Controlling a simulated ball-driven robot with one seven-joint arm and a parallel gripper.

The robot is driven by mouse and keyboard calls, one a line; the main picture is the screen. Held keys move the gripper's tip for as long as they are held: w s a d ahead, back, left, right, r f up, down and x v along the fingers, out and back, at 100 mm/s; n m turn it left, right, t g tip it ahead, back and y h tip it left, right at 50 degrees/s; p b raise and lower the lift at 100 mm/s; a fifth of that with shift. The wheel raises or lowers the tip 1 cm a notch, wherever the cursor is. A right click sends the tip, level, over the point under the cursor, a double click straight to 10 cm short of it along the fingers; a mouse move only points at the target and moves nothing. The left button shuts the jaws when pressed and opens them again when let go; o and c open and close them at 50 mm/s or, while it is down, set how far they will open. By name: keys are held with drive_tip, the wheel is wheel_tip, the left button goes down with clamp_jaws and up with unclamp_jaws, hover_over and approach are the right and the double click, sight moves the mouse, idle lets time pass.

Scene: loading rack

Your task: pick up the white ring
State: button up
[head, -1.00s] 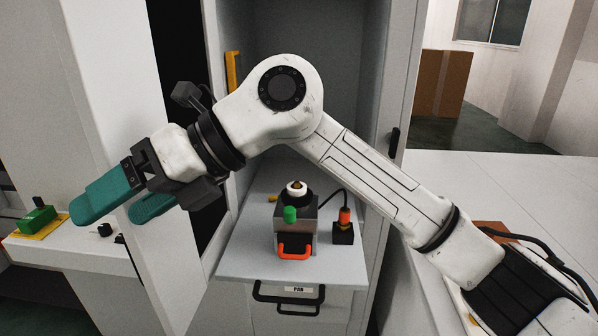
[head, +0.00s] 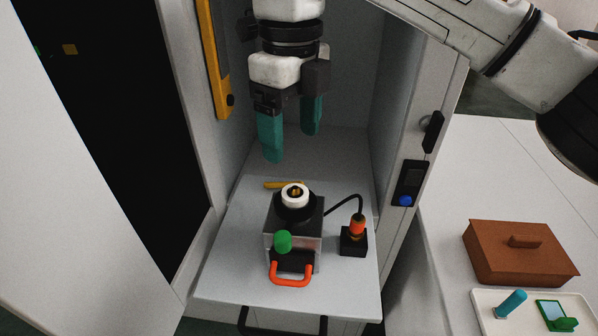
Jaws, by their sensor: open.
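The white ring (head: 295,190) lies on the round black top of a grey box-shaped device (head: 309,238), around a small brass-coloured post in its middle. The device stands on the pull-out shelf of the cabinet. My gripper (head: 291,146) hangs fingers down, above and behind the ring. Its two teal fingers are apart with nothing between them. The fingertips are clear of the ring and the device.
The device has a green knob (head: 283,241) and an orange handle (head: 290,279) in front. A black block with an orange plug (head: 357,224) and cable stands to its right. A yellow piece (head: 283,185) lies behind. Cabinet walls (head: 400,110) close in both sides. A brown box (head: 520,255) stands on the right table.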

drive_tip(key=p, duration=0.1)
hover_over(295, 187)
wheel_tip(295, 187, down, 5)
drive_tip(key=shift+f, duration=0.2)
drive_tip(key=shift+f+p, duration=1.1)
drive_tip(key=shift+f, duration=1.55)
drive_tip(key=c, duration=1.1)
drive_tip(key=shift+r, duration=0.1)
